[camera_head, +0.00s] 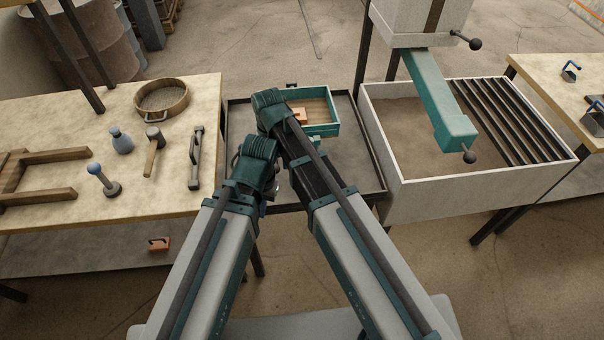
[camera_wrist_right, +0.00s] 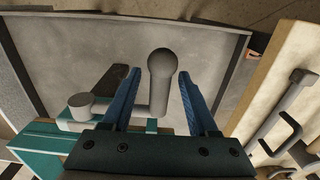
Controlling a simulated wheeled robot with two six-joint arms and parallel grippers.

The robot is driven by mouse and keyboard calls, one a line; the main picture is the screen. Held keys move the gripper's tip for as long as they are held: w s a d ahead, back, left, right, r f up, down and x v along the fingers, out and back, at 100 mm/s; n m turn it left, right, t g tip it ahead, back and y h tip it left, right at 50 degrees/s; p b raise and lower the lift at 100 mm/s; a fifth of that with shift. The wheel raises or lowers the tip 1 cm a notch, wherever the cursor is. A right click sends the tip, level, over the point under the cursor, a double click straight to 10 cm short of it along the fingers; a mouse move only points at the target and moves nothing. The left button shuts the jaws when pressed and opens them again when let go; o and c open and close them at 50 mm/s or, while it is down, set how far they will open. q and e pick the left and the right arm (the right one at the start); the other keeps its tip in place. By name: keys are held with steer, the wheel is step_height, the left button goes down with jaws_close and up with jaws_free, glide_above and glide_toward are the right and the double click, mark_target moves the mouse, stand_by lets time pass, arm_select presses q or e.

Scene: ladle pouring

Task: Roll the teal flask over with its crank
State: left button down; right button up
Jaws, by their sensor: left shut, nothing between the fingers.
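The teal flask (camera_head: 335,112) is an open box with a brown inside, on a dark tray behind my arms. Part of a teal body also shows at the lower left of the right wrist view (camera_wrist_right: 32,150). A grey crank (camera_wrist_right: 160,85) with a rounded knob stands between the fingers of my right gripper (camera_wrist_right: 159,75). These blue fingers are open, one on each side of the knob, with gaps visible. In the head view the right fingertips are hidden behind its wrist. My left gripper (camera_head: 270,185) is lower, beside the right arm, shut and empty, mostly hidden by its own wrist.
An orange piece (camera_head: 299,115) shows at the flask. The dark tray (camera_head: 365,180) has bare room on its right. A left bench (camera_head: 120,195) holds a sieve, mallet and tools. A pale bin (camera_head: 445,190) with dark bars stands right, under a teal spout (camera_head: 435,90).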

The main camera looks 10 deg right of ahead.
steer(key=shift+o, duration=0.8)
steer(key=shift+r, duration=0.15)
steer(key=r+p, duration=0.1)
steer(key=s+r+p, duration=0.1)
steer(key=r+p, duration=0.1)
steer(key=s+r+p, duration=0.1)
steer(key=r+p, duration=0.1)
steer(key=shift+s+r+p, duration=0.6)
steer(key=shift+r+p, duration=0.35)
steer(key=shift+p, duration=0.1)
